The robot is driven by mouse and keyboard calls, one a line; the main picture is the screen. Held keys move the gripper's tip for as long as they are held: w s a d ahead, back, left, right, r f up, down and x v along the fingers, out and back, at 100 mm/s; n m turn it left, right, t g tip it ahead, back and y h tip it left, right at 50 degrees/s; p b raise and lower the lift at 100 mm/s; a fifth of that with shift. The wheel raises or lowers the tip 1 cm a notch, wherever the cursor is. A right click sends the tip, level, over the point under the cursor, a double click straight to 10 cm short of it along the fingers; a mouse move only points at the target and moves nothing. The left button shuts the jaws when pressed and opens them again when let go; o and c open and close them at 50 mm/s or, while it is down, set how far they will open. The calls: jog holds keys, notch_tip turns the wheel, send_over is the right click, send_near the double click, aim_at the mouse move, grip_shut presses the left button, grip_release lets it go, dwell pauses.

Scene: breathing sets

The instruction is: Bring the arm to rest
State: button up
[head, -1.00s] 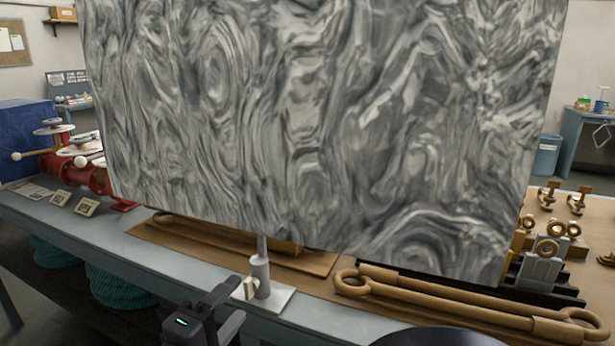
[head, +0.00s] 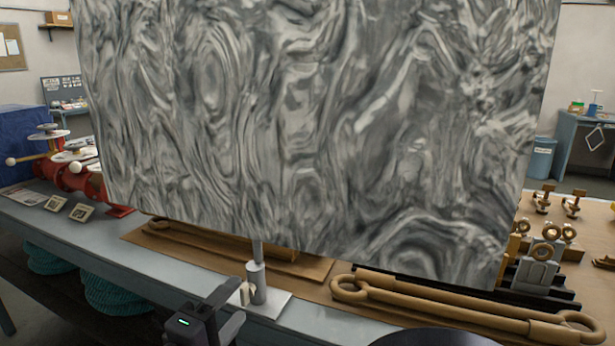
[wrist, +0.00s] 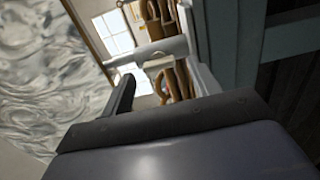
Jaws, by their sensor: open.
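My gripper (head: 228,308) shows at the bottom of the head view as dark jaws beside a small green light. It is open, with nothing seen between the jaws. It is close to the left side of a metal post (head: 257,285) on a flat pale base. I cannot tell whether they touch. The post stands under a large grey marbled panel (head: 310,120). In the wrist view one dark finger (wrist: 120,101) points toward a pale horizontal bar (wrist: 150,50). The rest of my arm is mostly hidden.
A grey-blue bench (head: 110,240) runs below the panel. A long brown rod with ring ends (head: 440,302) lies right of the post. Red valve fittings (head: 80,178) stand at the left, and brass fittings (head: 548,242) at the right. The panel hides much of the room.

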jog(key=v, duration=0.9)
jog(key=w+d+m+b, duration=0.1)
jog(key=w+m, duration=0.2)
jog(key=m, duration=0.1)
jog(key=w+d+m+b, duration=0.1)
jog(key=w+d+m, duration=0.1)
jog(key=m, duration=0.3)
jog(key=w+d+m+b, duration=0.1)
jog(key=w+m+b, duration=0.1)
jog(key=w+m, duration=0.3)
jog(key=shift+d+r, duration=0.25)
jog(key=m+p, duration=0.1)
jog(key=m, duration=0.3)
jog(key=shift+s+a, duration=0.2)
jog(key=shift+s, duration=0.4)
